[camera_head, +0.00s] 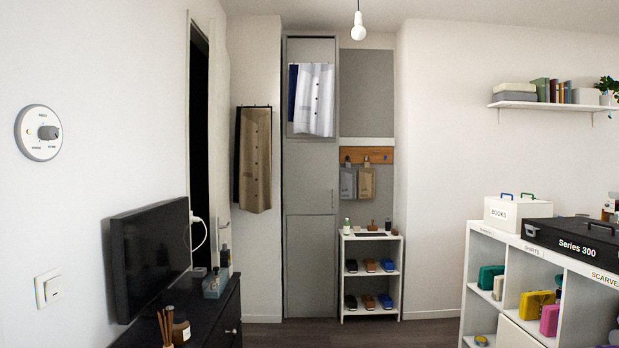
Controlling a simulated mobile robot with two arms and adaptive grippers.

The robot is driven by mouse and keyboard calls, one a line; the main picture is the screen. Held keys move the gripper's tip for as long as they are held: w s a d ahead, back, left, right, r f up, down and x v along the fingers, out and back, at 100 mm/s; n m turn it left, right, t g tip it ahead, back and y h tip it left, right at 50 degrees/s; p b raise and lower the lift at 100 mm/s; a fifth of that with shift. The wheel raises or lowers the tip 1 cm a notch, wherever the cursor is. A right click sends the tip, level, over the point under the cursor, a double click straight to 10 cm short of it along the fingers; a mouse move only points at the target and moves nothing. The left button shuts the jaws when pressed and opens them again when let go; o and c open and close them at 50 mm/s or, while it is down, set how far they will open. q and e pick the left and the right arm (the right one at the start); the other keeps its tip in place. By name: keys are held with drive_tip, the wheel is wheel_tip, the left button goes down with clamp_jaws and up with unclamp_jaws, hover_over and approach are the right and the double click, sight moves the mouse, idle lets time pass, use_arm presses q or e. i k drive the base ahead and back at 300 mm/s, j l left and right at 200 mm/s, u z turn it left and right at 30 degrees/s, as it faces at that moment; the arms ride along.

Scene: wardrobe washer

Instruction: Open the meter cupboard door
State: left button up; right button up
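A tall narrow grey cupboard (310,165) stands at the far wall, in the middle of the view; I take it as the meter cupboard. Its front has an upper door and a lower panel (311,265), and both look closed. A small thin handle (332,198) seems to sit at the right edge of the upper door. A white buttoned garment with a dark blue part (312,98) hangs over the top of the door. Neither of my grippers is in view.
A shoe rack (371,237) stands right of the cupboard, below hanging bags (366,182). A dark dresser (185,318) with a monitor (150,258) is at left. White shelving (490,240) is at right. The dark floor (340,333) between looks clear.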

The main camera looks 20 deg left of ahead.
sight(311, 169)
drive_tip(key=i+j+u, duration=0.25)
drive_tip(key=i, duration=0.15)
drive_tip(key=i+u, duration=0.25)
drive_tip(key=i, duration=0.2)
drive_tip(key=i+u, duration=0.2)
drive_tip(key=i, duration=4.45)
drive_tip(key=j, duration=0.1)
